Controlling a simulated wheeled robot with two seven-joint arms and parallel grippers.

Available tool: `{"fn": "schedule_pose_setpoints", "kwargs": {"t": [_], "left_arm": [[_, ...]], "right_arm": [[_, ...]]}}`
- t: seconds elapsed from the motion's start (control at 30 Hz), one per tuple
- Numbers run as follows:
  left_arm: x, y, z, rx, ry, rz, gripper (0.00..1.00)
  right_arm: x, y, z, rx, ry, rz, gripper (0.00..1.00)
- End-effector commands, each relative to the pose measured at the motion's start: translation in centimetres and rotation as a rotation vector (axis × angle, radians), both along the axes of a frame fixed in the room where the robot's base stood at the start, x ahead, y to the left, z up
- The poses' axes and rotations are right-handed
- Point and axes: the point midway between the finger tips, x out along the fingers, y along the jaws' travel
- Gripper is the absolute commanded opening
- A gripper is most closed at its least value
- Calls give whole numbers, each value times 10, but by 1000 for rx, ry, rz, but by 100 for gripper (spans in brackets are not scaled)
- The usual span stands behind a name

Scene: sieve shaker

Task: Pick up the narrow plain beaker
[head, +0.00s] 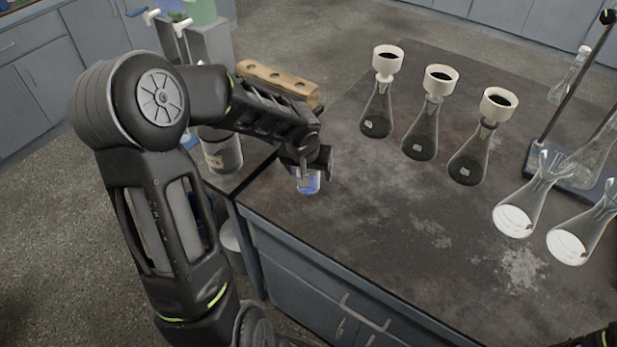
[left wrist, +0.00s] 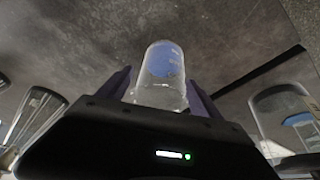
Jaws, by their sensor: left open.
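The narrow beaker (head: 309,185) is a small clear glass with a blue patch. It stands on the dark bench top near its left corner, its upper part hidden by my gripper in the head view. My left gripper (head: 311,168) is at the beaker. In the left wrist view the beaker (left wrist: 162,72) shows between the two spread fingers of the left gripper (left wrist: 160,88). The fingers are open on either side of it, and I cannot tell whether either one touches it.
A larger glass vessel (head: 222,152) stands left of my gripper, and a wooden rack (head: 278,82) lies behind it. Several flasks with white funnels (head: 437,110) stand to the right. Flasks with white contents (head: 515,219) stand farther right. The bench's middle is clear.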

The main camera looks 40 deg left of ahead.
Motion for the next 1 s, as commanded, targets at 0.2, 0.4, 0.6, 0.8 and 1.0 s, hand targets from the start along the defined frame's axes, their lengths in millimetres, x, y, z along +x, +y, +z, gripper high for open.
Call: {"fn": "schedule_pose_setpoints", "kwargs": {"t": [0.2,0.4,0.6,0.8,1.0], "left_arm": [[0,0,0,0,0,0,75],[0,0,0,0,0,0,66],[0,0,0,0,0,0,49],[0,0,0,0,0,0,33],[0,0,0,0,0,0,17]], "right_arm": [[0,0,0,0,0,0,36],[0,0,0,0,0,0,36],[0,0,0,0,0,0,36],[0,0,0,0,0,0,36],[0,0,0,0,0,0,36]]}}
